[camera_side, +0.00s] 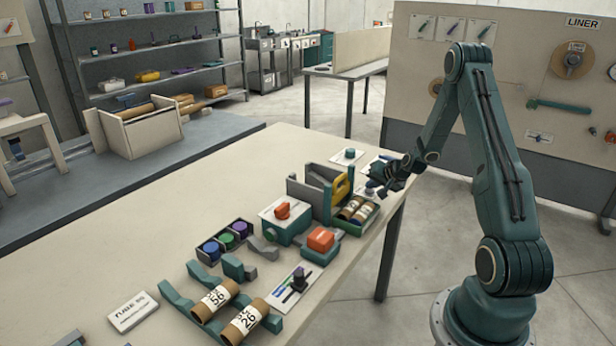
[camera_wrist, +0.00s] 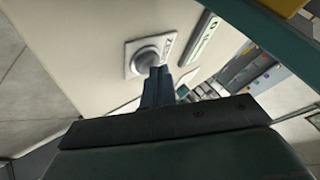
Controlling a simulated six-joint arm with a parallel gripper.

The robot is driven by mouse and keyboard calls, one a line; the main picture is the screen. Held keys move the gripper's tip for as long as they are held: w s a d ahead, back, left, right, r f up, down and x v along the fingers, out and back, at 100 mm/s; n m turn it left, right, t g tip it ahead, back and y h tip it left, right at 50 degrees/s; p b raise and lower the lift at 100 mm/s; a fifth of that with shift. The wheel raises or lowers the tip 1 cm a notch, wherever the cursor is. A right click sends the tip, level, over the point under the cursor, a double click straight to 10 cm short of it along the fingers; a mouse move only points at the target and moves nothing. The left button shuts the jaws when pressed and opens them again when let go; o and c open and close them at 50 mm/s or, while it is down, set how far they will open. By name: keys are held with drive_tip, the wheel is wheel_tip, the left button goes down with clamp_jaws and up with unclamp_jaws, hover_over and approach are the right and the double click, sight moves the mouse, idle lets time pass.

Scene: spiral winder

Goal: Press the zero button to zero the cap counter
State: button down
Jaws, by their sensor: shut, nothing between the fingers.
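A round grey button (camera_wrist: 148,56) sits on a small white square plate in the wrist view. I take it to be the zero button. In the side view a similar round button (camera_side: 349,154) on a white plate stands near the table's far right edge. A plate with a green strip (camera_wrist: 201,38), perhaps the cap counter, lies beside it. My gripper (camera_wrist: 158,76) is shut and empty, its fingertips overlapping the button's lower edge in the wrist view. In the side view my gripper (camera_side: 378,183) is right of and nearer than the button. Contact is not visible.
A teal tray with cardboard tubes (camera_side: 357,210) and a grey stand with a yellow part (camera_side: 343,187) are close to my gripper. A teal box with a red knob (camera_side: 283,211) and an orange block (camera_side: 320,239) stand nearer.

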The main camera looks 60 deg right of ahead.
sight(372, 192)
idle(0.4)
drive_tip(key=shift+r, duration=0.8)
drive_tip(key=shift+r, duration=2.55)
